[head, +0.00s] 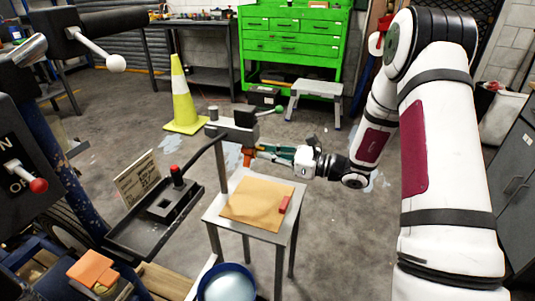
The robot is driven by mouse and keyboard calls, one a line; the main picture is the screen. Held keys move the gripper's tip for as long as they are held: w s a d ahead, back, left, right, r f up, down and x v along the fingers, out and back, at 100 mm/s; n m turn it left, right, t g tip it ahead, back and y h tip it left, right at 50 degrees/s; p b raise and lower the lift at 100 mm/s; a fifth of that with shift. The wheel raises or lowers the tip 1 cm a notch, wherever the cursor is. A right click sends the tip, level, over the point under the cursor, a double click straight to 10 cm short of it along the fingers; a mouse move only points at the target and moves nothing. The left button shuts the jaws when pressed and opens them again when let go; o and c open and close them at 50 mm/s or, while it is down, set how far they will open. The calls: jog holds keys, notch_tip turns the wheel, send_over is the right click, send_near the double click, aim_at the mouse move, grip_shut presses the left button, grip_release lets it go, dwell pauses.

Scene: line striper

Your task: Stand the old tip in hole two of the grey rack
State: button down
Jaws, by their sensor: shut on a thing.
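My gripper (268,152) reaches in from the right, above the far edge of a small metal table. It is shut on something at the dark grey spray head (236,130). An orange piece (248,158) shows at its fingertips below the head; I cannot tell whether this is the old tip. A dark block (162,208), possibly the grey rack, sits in a black tray (140,235) at the left. A red-topped black piece (177,176) stands at its far end. The block's holes are too small to tell apart.
A post (221,165) and black hose stand between tray and gripper. A blue-rimmed bucket (226,284) is in front. A cone (183,95) stands behind.

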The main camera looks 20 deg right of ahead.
jog(key=shift+s+d, duration=0.45)
jog(key=shift+d, duration=0.1)
jog(key=shift+p+v, duration=0.45)
jog(key=shift+v, duration=1.85)
jog(key=shift+r, duration=0.1)
